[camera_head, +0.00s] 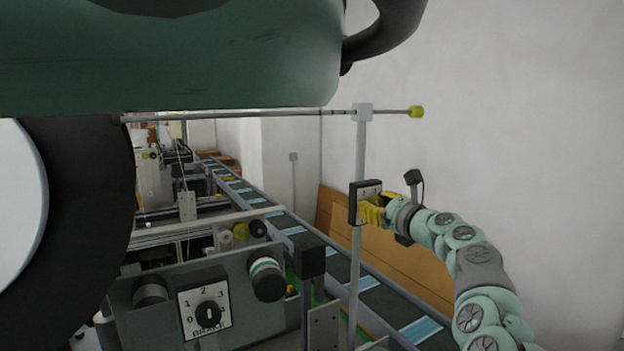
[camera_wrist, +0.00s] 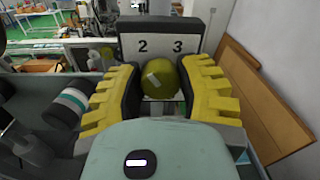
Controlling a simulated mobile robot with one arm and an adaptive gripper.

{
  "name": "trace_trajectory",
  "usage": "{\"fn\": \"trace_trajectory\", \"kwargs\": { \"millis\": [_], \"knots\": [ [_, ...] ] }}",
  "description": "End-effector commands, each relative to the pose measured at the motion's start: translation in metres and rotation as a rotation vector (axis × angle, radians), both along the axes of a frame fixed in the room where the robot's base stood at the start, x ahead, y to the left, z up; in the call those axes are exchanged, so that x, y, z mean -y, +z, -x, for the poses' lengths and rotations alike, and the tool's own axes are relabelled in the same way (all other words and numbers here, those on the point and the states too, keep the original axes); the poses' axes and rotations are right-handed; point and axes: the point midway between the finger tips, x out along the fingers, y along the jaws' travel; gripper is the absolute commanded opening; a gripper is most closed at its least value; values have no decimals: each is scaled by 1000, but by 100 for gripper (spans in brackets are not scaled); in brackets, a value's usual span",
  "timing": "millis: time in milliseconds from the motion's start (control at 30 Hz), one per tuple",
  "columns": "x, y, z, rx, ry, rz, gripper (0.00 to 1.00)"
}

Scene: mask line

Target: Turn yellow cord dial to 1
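A rounded yellow-green dial knob (camera_wrist: 174,80) sits in front of a pale plate (camera_wrist: 161,45) with the numbers 2 and 3 showing; a 1 is not visible there. A light mark shows on the knob's left part, and which number it points to is unclear. In the head view, this dial's dark-framed box (camera_head: 355,203) is fixed on a thin upright post. My gripper (camera_head: 368,209), with yellow ribbed fingers, reaches to it from the right. In the wrist view, its fingers (camera_wrist: 160,85) stand apart on either side of the knob; firm contact is not visible.
A second dial, black on a white numbered plate (camera_head: 206,307), is on the green machine panel at lower left. A conveyor with blue masks (camera_head: 423,329) runs behind the post. A brown board (camera_head: 400,262) leans on the white wall. A large green machine body (camera_head: 200,55) fills the upper left.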

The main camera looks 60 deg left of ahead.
Motion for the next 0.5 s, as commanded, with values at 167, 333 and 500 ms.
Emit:
{"fn": "trace_trajectory", "kwargs": {
  "millis": [167,333,500],
  "knots": [
    [0,0,1,0,2,0,14],
    [-1,0,1,0,2,-1,0],
    [-1,-1,1,11,2,1,0]
  ]
}}
